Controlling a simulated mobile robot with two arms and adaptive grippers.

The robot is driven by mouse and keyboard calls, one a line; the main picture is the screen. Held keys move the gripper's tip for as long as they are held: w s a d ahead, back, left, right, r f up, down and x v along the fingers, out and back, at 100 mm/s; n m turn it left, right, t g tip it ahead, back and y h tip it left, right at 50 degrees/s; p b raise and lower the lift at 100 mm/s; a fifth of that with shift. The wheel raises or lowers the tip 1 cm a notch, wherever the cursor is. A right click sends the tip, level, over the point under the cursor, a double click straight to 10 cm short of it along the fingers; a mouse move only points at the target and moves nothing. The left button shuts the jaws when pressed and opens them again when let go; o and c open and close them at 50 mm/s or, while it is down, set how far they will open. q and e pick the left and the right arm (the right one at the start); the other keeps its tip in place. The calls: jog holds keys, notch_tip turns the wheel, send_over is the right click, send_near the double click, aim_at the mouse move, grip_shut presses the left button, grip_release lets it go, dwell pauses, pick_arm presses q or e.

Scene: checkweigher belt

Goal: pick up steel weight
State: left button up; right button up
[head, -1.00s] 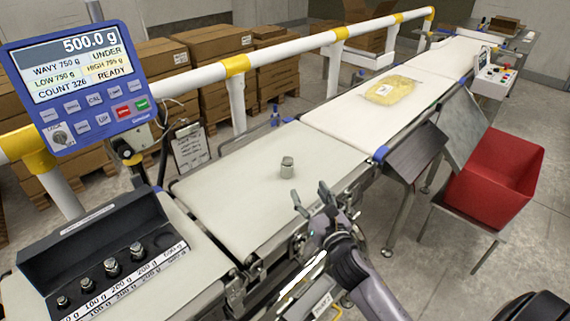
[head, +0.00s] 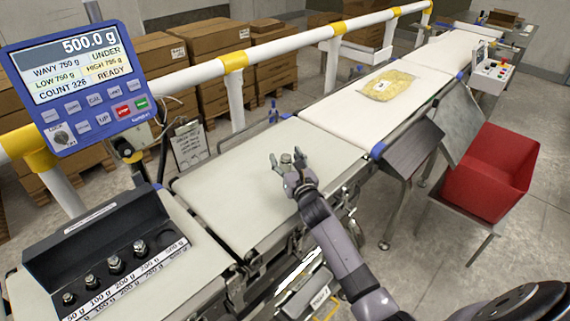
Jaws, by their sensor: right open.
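The steel weight (head: 286,158) stands upright on the pale weighing belt (head: 225,190), and only its upper part shows past my fingers. My right gripper (head: 287,163) is open, with its fingers on either side of the weight in the picture. Whether the fingers touch it cannot be told. The display (head: 84,73) reads 500.0 g, UNDER and READY. My left gripper is not in view.
A black case (head: 95,237) with several smaller weights in labelled places stands at the front left. A yellow bag (head: 388,85) lies on the belt farther on. A red bin (head: 490,170) stands at right. A white and yellow rail (head: 235,64) runs behind.

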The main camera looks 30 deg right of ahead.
jog(key=shift+w+d, duration=0.1)
jog(key=shift+w, duration=0.1)
jog(key=shift+c, duration=0.3)
grip_shut()
dwell(0.3)
jog(key=shift+r, duration=0.15)
